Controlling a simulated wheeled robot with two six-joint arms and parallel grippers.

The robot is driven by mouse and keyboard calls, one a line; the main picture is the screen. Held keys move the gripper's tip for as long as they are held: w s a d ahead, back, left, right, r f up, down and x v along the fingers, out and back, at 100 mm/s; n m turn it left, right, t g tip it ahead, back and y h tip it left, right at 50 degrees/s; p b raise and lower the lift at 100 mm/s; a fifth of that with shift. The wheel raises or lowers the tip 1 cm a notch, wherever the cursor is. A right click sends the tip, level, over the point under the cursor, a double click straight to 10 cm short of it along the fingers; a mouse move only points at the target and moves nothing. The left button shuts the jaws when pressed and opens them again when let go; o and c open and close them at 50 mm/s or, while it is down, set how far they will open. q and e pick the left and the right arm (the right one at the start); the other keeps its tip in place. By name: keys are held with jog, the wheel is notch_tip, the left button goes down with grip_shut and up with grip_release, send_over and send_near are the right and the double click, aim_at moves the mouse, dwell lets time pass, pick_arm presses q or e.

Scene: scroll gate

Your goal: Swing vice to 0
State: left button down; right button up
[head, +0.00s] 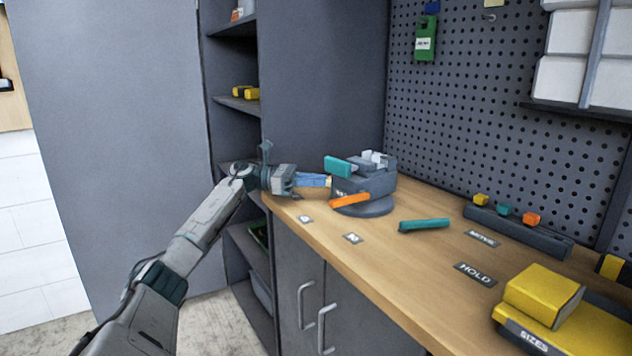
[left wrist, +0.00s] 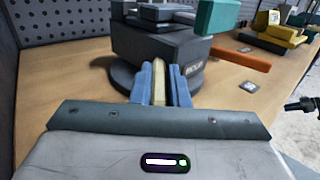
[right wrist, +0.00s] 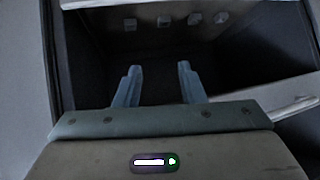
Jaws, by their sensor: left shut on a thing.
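The vice (head: 362,183) stands on a round grey base near the back left of the wooden bench. It has a dark body, a teal block (head: 338,166) on top and an orange bar (head: 349,200) low on one side. It also shows in the left wrist view (left wrist: 155,45). My left gripper (head: 325,181) is at the vice's left side, its blue fingers shut on a pale bar (left wrist: 159,82) that sticks out from the vice. My right gripper (right wrist: 160,68) is open and empty.
A teal bar (head: 424,225) lies right of the vice. Further right are a dark rack (head: 520,232) with coloured blocks, a HOLD label (head: 475,274) and a yellow case (head: 545,295). A pegboard (head: 480,110) stands behind. A dark compartment (right wrist: 220,65) faces my right gripper.

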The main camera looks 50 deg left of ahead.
pick_arm(q)
jog(key=c, duration=1.4)
grip_release()
jog(key=shift+w, duration=0.1)
